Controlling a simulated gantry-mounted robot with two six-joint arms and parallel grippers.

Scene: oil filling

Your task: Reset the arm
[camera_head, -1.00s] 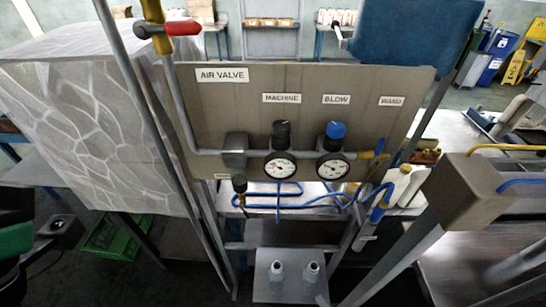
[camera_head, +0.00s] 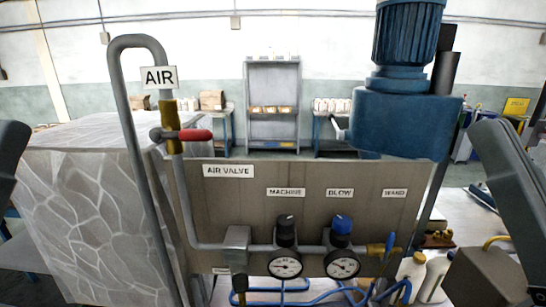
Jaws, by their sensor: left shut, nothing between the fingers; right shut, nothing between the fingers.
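Neither gripper shows in the head view. A dark grey link of my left arm (camera_head: 10,150) is at the left edge. A dark grey link of my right arm (camera_head: 508,175) slants down along the right side. The ends of both arms are outside the picture, so I cannot see what is at the fingers.
A panel (camera_head: 400,230) carries two gauges (camera_head: 285,267) (camera_head: 341,264). A red-handled valve (camera_head: 180,135) sits on a grey pipe (camera_head: 126,100) at its left. A blue motor (camera_head: 405,100) stands behind, right. A patterned block (camera_head: 90,225) is left. White bottles (camera_head: 432,275) stand lower right.

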